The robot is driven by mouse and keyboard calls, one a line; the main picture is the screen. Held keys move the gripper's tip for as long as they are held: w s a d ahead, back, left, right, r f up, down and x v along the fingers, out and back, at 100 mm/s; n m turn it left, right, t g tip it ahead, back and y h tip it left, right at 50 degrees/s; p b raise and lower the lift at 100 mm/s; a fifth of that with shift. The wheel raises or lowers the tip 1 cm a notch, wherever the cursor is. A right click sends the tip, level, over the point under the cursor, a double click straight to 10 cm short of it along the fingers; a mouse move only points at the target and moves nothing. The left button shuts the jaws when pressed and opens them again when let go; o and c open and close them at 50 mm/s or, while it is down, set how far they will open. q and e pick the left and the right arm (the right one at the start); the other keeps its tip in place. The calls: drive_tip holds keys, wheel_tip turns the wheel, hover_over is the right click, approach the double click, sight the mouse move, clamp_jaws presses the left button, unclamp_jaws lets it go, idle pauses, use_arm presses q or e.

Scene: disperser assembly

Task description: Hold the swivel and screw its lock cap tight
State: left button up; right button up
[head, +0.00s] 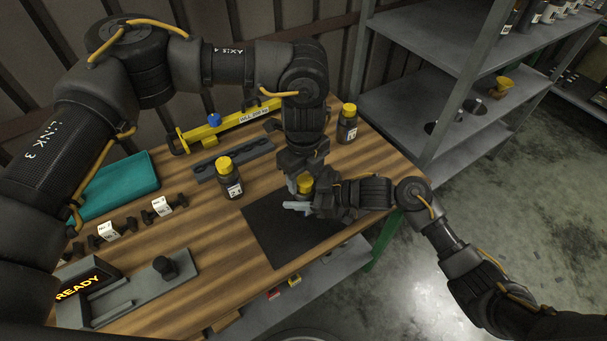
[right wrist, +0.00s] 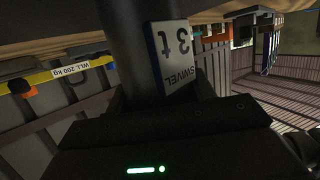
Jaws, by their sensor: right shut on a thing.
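The swivel is a dark cylinder; its white label reading "SWIVEL 3t" (right wrist: 173,55) fills the middle of the right wrist view. My right gripper (head: 298,207) comes in from the right, shut on the swivel above the dark mat (head: 268,226). In the head view the swivel's body is mostly hidden by the grippers. The yellow lock cap (head: 305,184) shows on top of it. My left gripper (head: 303,172) points straight down over the cap, its fingers close around or beside it. Whether they touch the cap is hidden.
Dark yellow-capped bottles stand left (head: 230,180) and behind right (head: 347,126). Behind lie a grey holed rack (head: 232,160) and a yellow beam (head: 220,127). At left are a teal case (head: 118,187), white-tagged dark parts (head: 163,207) and a "READY" display (head: 88,284). Grey shelves (head: 420,92) stand right.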

sight(305, 181)
use_arm(q)
drive_tip(key=shift+o, duration=0.2)
drive_tip(key=shift+r, duration=0.1)
wheel_tip(305, 181, up, 12)
idle(0.4)
wheel_tip(305, 181, down, 13)
drive_tip(key=n, duration=0.7)
drive_tip(key=shift+d+r, duration=0.1)
drive_tip(key=shift+r, duration=0.05)
idle(0.6)
drive_tip(key=shift+s, duration=0.1)
